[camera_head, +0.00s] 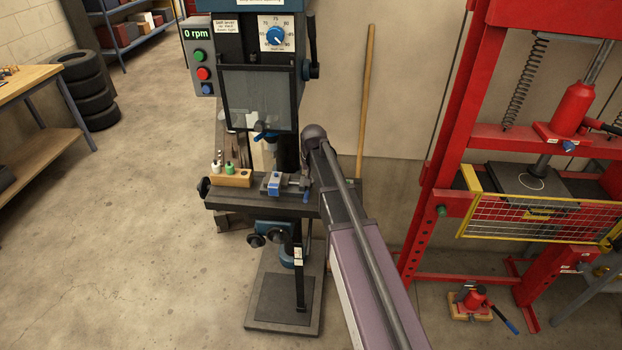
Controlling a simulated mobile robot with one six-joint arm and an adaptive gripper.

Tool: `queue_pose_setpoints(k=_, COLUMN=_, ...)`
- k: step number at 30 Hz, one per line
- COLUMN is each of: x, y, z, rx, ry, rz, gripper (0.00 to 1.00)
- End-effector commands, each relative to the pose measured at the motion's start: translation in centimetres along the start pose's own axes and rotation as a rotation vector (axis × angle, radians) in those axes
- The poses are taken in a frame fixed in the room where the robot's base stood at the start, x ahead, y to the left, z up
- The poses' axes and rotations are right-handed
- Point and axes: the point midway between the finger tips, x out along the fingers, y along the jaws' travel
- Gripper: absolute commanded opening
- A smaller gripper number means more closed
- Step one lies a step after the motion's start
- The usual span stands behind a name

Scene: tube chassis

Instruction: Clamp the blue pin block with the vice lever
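A small blue block (274,189), which looks like the pin block, sits at the grey vice (291,182) on the drill press table. The vice's right end runs up to my arm, and a small blue part (306,196), perhaps the lever handle, shows there. I cannot tell whether the jaws touch the block. My arm reaches from the lower right up to a rounded joint just right of the vice. My gripper is not visible; the arm may hide it.
The drill press (260,90) stands over the table (232,199). A wooden holder (231,179) with small bottles is left of the vice. A red press frame (450,130) with a yellow mesh guard (530,217) stands right. Floor at left is clear.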

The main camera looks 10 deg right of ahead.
Motion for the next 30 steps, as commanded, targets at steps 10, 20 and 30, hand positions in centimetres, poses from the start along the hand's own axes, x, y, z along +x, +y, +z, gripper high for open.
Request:
queue_pose_setpoints(k=10, x=3.0, y=-0.1, z=0.5, rx=-0.001, ry=0.0, rz=0.0, gripper=0.0)
queue_pose_setpoints(k=20, x=4.9, y=-0.4, z=1.4, rx=0.0, ry=0.0, rz=0.0, gripper=0.0)
queue_pose_setpoints(k=30, x=5.4, y=-0.6, z=1.7, rx=0.0, ry=0.0, rz=0.0, gripper=0.0)
